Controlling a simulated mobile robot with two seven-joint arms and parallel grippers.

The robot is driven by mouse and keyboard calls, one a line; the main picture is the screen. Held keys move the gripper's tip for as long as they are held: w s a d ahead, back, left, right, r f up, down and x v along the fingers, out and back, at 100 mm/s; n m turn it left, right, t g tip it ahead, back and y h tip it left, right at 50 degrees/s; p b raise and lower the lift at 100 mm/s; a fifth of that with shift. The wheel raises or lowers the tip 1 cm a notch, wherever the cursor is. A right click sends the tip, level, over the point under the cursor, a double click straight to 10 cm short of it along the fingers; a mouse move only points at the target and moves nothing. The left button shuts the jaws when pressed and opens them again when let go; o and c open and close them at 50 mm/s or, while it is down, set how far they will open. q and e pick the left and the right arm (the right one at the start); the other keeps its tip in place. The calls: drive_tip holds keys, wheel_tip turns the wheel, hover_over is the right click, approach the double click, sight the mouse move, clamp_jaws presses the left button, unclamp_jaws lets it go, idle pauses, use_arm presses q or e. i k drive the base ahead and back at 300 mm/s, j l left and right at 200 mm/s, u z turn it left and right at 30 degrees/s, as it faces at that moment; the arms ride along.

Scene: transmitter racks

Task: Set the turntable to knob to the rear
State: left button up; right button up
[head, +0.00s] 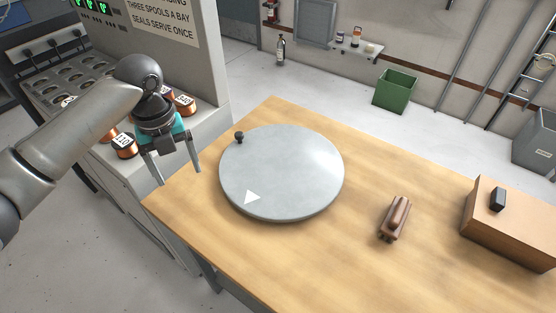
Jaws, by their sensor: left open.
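The turntable (290,172) is a round grey disc lying flat on the wooden table (310,265). Its small dark knob (239,136) stands at the disc's upper-left edge. A white triangle mark (252,197) is on the disc's lower-left part. My left gripper (180,176) points downward with its two fingers spread, empty, left of the turntable and near the table's left edge. It is apart from both the knob and the disc. My right gripper is not in view.
A brown wooden tool-like object (395,217) lies right of the turntable. A brown box (512,222) with a small black item (498,198) stands at the table's right. A rack with copper spools (124,146) is at the left, behind my arm. The table's front is clear.

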sight(278, 173)
drive_tip(key=i+j+z, duration=0.25)
drive_tip(key=j, duration=0.15)
drive_tip(key=j+z, duration=0.3)
drive_tip(key=i+j+z, duration=0.1)
drive_tip(key=j+z, duration=0.15)
drive_tip(key=j, duration=0.25)
